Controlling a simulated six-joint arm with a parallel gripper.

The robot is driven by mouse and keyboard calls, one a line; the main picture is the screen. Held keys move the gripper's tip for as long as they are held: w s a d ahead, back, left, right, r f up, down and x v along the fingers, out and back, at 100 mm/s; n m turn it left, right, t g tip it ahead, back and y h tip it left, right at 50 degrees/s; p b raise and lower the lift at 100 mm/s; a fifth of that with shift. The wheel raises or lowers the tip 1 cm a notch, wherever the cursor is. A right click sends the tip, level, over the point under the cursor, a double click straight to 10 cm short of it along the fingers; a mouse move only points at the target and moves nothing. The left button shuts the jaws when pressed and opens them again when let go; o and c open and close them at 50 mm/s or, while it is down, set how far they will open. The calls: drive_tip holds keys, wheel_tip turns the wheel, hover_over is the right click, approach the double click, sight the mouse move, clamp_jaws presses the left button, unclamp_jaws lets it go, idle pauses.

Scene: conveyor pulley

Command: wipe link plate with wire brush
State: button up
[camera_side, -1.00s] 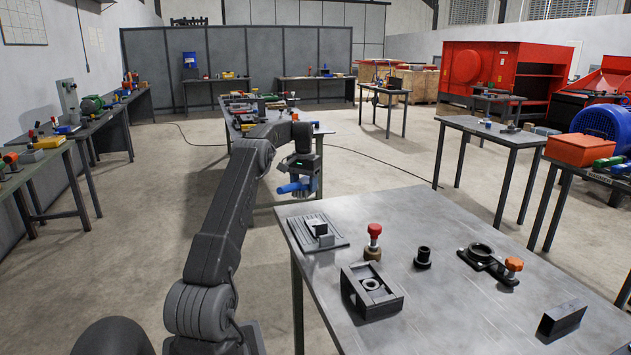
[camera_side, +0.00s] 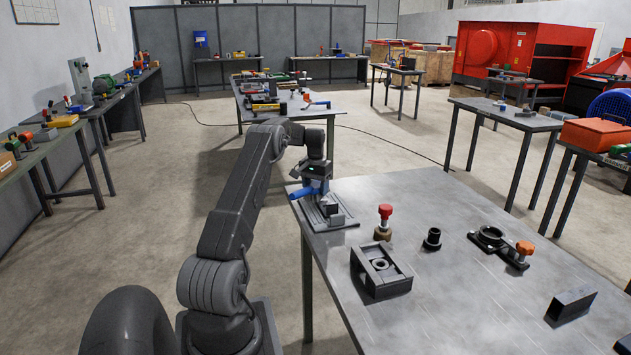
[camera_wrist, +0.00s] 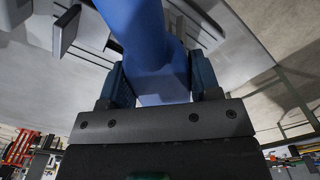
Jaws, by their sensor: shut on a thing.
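My gripper (camera_side: 314,179) is shut on the blue wire brush (camera_side: 311,189), above the back left corner of the near table. In the wrist view the blue handle (camera_wrist: 155,55) runs between both fingers; its bristles cannot be made out. A dark grooved plate (camera_side: 341,225), with small grey blocks on it, lies under and just in front of the brush. I cannot tell whether the brush touches it, nor whether this is the link plate. A flat dark piece with a ring and an orange knob (camera_side: 500,245) lies at the right.
The near table (camera_side: 440,200) also holds a red-knobbed piece (camera_side: 384,222), a black bushing (camera_side: 432,239), a dark block with a round opening (camera_side: 381,272) and a grey block (camera_side: 571,305). Bare tabletop lies between them.

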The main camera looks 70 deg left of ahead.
sight(327, 201)
drive_tip(key=shift+w+f, duration=0.15)
drive_tip(key=shift+f, duration=0.45)
drive_tip(key=shift+w+f, duration=0.15)
drive_tip(key=shift+f, duration=0.4)
drive_tip(key=shift+w, duration=1.7)
drive_tip(key=shift+s, duration=2.05)
drive_tip(key=shift+r, duration=4)
drive_tip(key=shift+r, duration=0.1)
